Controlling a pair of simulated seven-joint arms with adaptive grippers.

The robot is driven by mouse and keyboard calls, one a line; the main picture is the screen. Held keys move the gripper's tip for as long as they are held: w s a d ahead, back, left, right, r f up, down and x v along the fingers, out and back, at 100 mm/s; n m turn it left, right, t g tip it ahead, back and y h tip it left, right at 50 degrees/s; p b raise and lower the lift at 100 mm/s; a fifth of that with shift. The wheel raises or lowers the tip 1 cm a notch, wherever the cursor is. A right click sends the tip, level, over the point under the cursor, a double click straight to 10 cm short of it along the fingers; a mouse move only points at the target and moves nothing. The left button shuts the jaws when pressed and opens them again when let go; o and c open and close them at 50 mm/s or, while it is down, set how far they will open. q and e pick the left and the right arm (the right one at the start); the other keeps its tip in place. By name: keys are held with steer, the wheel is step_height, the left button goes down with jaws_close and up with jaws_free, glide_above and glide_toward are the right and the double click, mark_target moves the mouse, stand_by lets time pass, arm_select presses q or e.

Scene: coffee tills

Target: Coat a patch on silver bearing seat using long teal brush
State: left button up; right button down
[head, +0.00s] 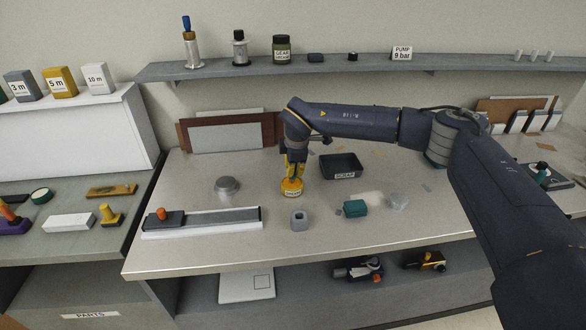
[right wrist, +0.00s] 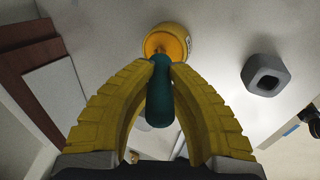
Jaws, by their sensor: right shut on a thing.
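My right gripper (head: 294,172) is above a yellow-orange pot (head: 291,189) in the middle of the bench. In the right wrist view its yellow fingers (right wrist: 160,68) are shut on the teal handle of the long brush (right wrist: 159,98). The brush's far end meets the mouth of the pot (right wrist: 167,38); its bristles are hidden there, and I cannot tell how deep they are. A silver round piece (head: 227,186), apparently the bearing seat, rests on the bench left of the pot. My left gripper is not in view.
A grey square holder with a hole (head: 299,219) stands in front of the pot. A black labelled tray (head: 342,166) is behind right. A teal block (head: 355,208) and a pale disc (head: 398,201) lie right. A long grey strip with an orange-knobbed block (head: 205,220) lies front left.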

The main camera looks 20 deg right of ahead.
steer(key=shift+r, duration=3.45)
